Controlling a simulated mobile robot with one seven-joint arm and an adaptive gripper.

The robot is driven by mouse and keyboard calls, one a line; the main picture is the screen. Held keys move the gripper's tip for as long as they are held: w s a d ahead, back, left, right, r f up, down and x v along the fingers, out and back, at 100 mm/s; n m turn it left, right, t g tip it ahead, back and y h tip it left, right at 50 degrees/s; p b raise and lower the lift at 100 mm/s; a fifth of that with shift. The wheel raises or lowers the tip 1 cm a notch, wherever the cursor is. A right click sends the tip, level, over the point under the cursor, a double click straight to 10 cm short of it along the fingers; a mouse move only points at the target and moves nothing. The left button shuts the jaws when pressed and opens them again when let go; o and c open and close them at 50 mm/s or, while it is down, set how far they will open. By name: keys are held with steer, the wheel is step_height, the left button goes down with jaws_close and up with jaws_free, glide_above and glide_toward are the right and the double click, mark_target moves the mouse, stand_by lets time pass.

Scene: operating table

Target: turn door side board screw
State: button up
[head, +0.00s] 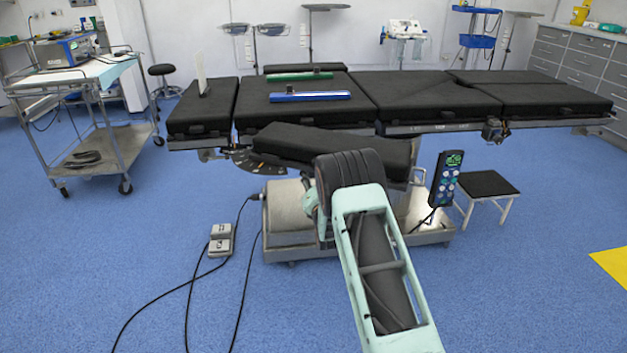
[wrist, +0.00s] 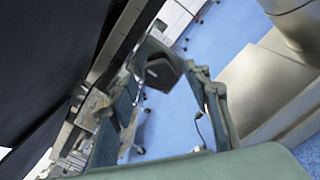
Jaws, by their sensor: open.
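In the head view a padded black side board (head: 345,146) sits tilted along the near side of the operating table, with a curved marked plate (head: 262,163) at its left end. In the wrist view my gripper (wrist: 165,82) is open, its two fingers spread left and right. A dark blocky part with a round knob-like centre (wrist: 160,71) shows between and beyond the fingertips; I cannot tell whether it is the screw or whether the fingers touch it. My arm hides the gripper in the head view.
A hand control (head: 446,178) hangs at the near side, by a stool (head: 484,185). A foot pedal (head: 220,240) and cables lie on the floor. A trolley (head: 110,150) stands left.

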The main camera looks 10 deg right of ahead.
steer(key=shift+w, duration=0.25)
steer(key=shift+c, duration=0.6)
steer(key=c, duration=1)
